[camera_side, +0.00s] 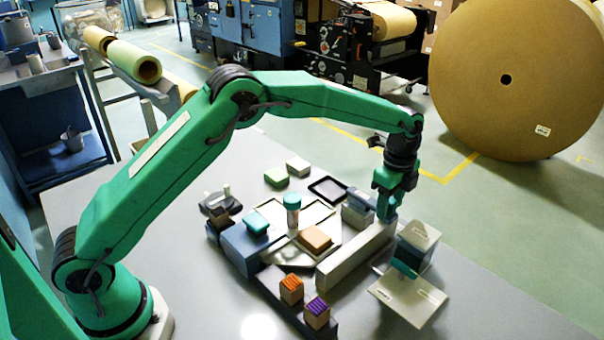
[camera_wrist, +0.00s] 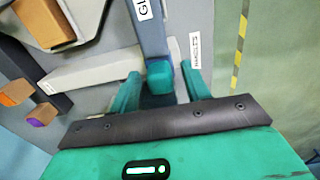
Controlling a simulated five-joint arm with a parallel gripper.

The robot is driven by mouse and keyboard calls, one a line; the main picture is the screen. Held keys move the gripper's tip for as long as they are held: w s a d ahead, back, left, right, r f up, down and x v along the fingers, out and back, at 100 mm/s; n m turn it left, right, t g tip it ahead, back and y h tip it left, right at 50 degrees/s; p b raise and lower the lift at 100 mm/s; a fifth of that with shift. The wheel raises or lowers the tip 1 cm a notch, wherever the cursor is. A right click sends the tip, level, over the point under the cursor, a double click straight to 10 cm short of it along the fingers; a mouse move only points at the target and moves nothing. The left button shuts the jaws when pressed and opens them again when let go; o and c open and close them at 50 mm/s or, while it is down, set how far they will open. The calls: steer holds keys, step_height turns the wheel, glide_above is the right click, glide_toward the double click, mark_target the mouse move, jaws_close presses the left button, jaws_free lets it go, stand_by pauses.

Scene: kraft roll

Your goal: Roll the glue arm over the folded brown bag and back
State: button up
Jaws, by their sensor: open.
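The folded brown bag (camera_side: 315,238) lies flat on a pale tray (camera_side: 273,208) in the side view; its orange-brown top shows at the upper left of the wrist view (camera_wrist: 48,22). The glue arm (camera_wrist: 150,30) is a blue-grey bar with a partly cut-off label and a teal end (camera_wrist: 159,77); in the side view its blue-grey body (camera_side: 357,208) is beside my gripper (camera_side: 387,210). In the wrist view my gripper's green fingers (camera_wrist: 160,88) stand apart, one on each side of the teal end. Whether they touch it cannot be told.
A long pale bar (camera_side: 355,255) lies in front of the glue arm. A stand with white plates (camera_side: 408,297) is to the right. Blocks with orange (camera_side: 291,290) and purple (camera_side: 317,312) tops sit at the front. A teal-capped bottle (camera_side: 292,208) stands near the bag.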

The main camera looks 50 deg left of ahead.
jaws_close()
steer(key=shift+s, duration=0.15)
steer(key=s, duration=1.8)
steer(key=shift+s+r, duration=0.1)
steer(key=shift+s, duration=0.1)
jaws_free()
